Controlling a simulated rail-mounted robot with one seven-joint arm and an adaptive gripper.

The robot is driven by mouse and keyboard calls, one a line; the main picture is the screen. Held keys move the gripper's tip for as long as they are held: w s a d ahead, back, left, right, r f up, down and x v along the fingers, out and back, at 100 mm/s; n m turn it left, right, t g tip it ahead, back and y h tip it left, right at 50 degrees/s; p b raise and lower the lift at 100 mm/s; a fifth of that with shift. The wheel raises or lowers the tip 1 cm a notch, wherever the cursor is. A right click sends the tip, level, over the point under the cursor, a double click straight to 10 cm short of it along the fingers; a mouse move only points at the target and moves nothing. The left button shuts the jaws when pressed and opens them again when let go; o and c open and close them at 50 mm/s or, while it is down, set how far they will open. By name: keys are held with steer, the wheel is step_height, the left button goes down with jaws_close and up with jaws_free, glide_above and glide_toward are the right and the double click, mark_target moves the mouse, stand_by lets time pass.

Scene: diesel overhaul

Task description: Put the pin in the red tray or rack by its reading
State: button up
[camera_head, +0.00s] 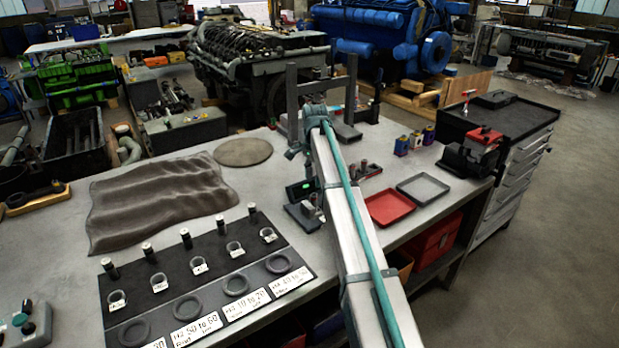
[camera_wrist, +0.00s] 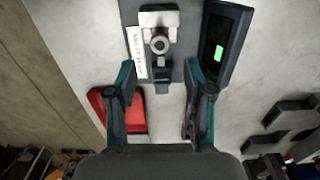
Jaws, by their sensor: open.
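My gripper (camera_wrist: 161,85) is open in the wrist view, its two fingers apart with nothing held between them. Ahead of the fingertips is a small gauge stand (camera_wrist: 160,18) with a round metal piece (camera_wrist: 160,44) on it; I cannot tell whether this is a pin. The gauge's display (camera_wrist: 217,45) is lit green, its reading too small to read. The stand also shows in the head view (camera_head: 303,218). The red tray (camera_head: 389,208) looks empty. The black rack (camera_head: 205,262) holds several upright metal pins (camera_head: 186,238), with rings and label cards.
A grey tray (camera_head: 423,189) lies right of the red tray. A crumpled brown cloth (camera_head: 160,200) and a round mat (camera_head: 243,152) lie on the bench behind the rack. Small coloured containers (camera_head: 415,140) stand near the back edge.

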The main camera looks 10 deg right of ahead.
mark_target(314, 195)
step_height(314, 195, down, 6)
steer(key=b, duration=0.3)
steer(key=shift+f, duration=1.25)
jaws_close()
steer(key=shift+r, duration=0.15)
steer(key=shift+r+p, duration=1.4)
steer(key=shift+r, duration=1.2)
steer(key=shift+s, duration=0.1)
